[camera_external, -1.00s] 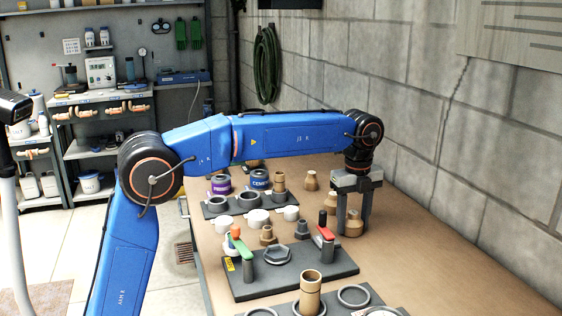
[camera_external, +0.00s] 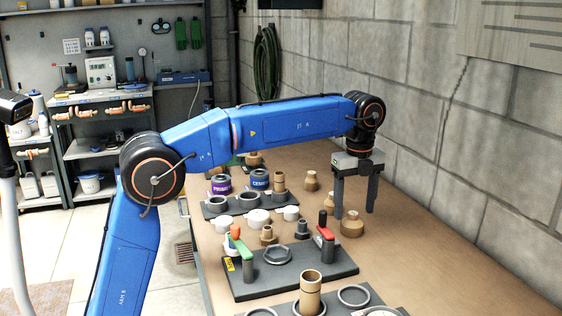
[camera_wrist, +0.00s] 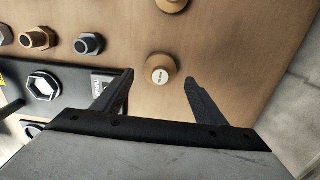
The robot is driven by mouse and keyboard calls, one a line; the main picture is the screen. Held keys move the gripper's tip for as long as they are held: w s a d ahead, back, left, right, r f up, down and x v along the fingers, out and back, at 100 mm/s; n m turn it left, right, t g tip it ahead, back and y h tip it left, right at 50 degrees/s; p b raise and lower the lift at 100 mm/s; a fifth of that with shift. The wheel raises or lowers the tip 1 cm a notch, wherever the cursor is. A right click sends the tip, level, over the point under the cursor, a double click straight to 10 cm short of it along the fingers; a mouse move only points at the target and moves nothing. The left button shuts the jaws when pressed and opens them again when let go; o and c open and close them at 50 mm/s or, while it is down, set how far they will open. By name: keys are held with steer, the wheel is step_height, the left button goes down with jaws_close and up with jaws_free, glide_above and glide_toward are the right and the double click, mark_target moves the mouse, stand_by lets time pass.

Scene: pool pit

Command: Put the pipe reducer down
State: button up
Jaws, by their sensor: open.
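The pipe reducer (camera_external: 352,223) is a tan, stepped, round piece standing upright on the brown bench top, right of the dark valve plate.
Another tan reducer (camera_external: 311,181) stands farther back on the bench. The valve plate (camera_external: 290,283) with red and green handles lies left of the reducer. A rack with rings (camera_external: 215,209) stands behind it. The bench on the right is clear up to the block wall.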

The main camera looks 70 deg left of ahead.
mark_target(353, 214)
step_height(353, 214, up, 7)
steer(key=shift+r, duration=0.2)
steer(key=shift+s, duration=0.1)
